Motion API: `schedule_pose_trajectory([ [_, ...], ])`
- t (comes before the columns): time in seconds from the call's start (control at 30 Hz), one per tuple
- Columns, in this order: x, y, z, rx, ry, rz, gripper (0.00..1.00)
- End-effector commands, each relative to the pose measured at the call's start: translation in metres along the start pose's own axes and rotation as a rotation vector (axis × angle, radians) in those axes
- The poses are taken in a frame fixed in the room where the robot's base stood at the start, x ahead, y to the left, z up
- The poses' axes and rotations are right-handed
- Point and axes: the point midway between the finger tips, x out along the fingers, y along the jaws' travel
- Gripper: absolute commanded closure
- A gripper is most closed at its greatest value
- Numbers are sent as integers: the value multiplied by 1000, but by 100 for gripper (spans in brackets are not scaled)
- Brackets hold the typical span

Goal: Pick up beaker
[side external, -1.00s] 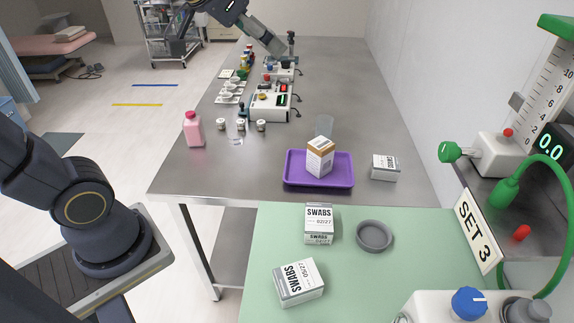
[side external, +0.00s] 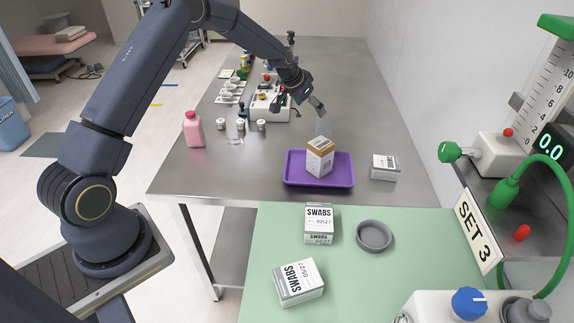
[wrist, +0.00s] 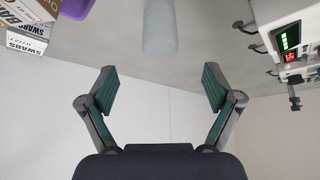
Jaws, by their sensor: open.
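Another white box (side external: 384,167) stands to the right. A pink bottle (side external: 193,130), small jars (side external: 261,125) and a device with displays (wrist: 290,38) are nearby.

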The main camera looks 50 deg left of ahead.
Motion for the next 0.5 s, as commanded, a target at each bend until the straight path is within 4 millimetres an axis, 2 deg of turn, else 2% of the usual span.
schedule_pose_trajectory([
  [0.1,31,1,1,1,-3,1,10],
  [0.23,59,0,1,1,-1,0,10],
  [0.37,76,0,0,1,0,0,10],
  [0.5,84,0,0,1,0,0,10],
])
